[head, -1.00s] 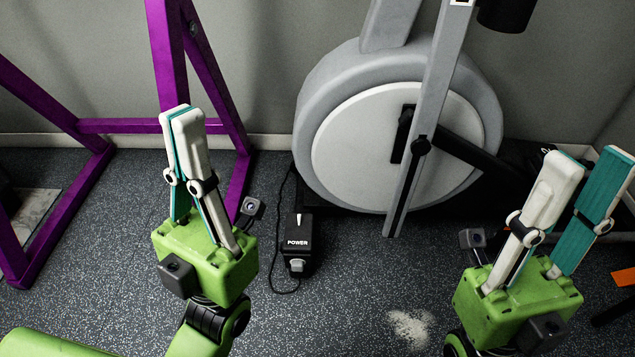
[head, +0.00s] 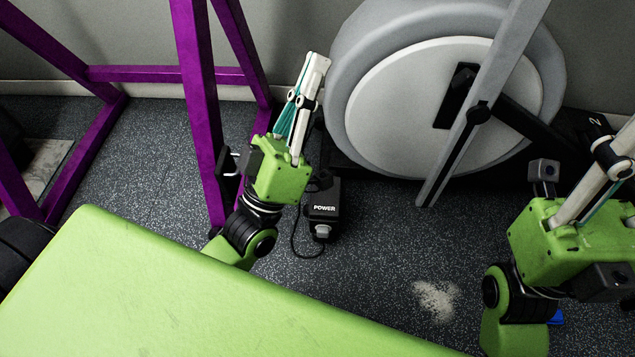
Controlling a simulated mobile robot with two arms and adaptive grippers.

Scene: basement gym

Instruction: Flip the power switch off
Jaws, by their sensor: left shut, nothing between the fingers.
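The black power box (head: 325,196) marked POWER stands on the floor in the middle of the head view. A grey piece (head: 322,231) sits at its near end. Its upper left part is hidden behind my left gripper, so I cannot make out the switch position. My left gripper (head: 315,62) is shut and empty, its fingers pointing up and away in the picture, just left of and above the box. My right gripper (head: 624,150) is at the right edge, well right of the box; its fingertips are cut off, so its opening does not show.
A grey exercise machine with a round housing (head: 420,115) stands behind the box, its slanted bar (head: 480,110) reaching the floor. A purple frame (head: 200,110) stands on the left. A thin black cable (head: 293,235) loops beside the box.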

